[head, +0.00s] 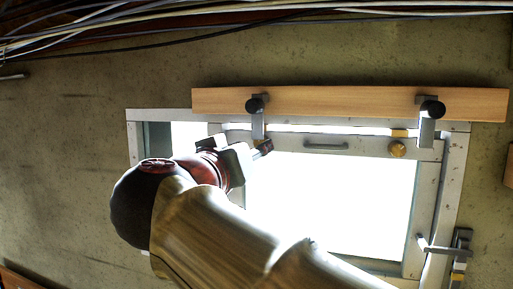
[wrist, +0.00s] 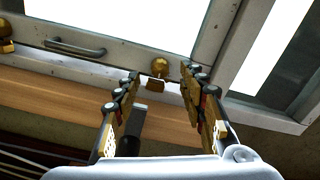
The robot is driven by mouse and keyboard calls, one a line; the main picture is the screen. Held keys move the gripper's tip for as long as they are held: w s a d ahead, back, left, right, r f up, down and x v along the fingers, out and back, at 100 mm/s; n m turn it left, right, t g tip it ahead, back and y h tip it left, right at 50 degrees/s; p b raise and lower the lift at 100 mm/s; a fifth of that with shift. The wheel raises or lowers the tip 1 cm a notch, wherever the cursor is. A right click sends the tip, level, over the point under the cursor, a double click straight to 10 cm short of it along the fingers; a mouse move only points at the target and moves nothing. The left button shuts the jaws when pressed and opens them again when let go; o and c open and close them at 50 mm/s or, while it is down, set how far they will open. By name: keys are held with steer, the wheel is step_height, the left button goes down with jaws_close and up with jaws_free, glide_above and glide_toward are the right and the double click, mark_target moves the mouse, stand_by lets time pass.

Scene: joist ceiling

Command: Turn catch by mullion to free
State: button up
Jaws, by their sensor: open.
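My gripper (head: 264,147) is open at the upper left corner of the window sash in the head view. The wrist view looks at the sash upside down. There, the catch by the mullion, a round brass knob (wrist: 160,65) with a small brass tab (wrist: 155,85), shows between the spread fingertips of my gripper (wrist: 161,74). I cannot tell whether a finger touches it. The tab points toward the wooden board. My gripper hides this catch in the head view. The mullion (wrist: 215,52) is the pale bar beside it. A second brass catch (head: 397,149) sits at the sash's upper right.
A wooden board (head: 340,102) runs above the window, with two black-knobbed brackets (head: 256,105) (head: 430,110) on it. A bar handle (head: 325,146) is on the sash's top rail. A metal stay (head: 447,250) is at lower right. Cables (head: 180,18) hang along the ceiling.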

steer(key=v, duration=0.6)
steer(key=shift+s, duration=0.4)
steer(key=shift+a+f, duration=0.1)
steer(key=shift+a, duration=0.1)
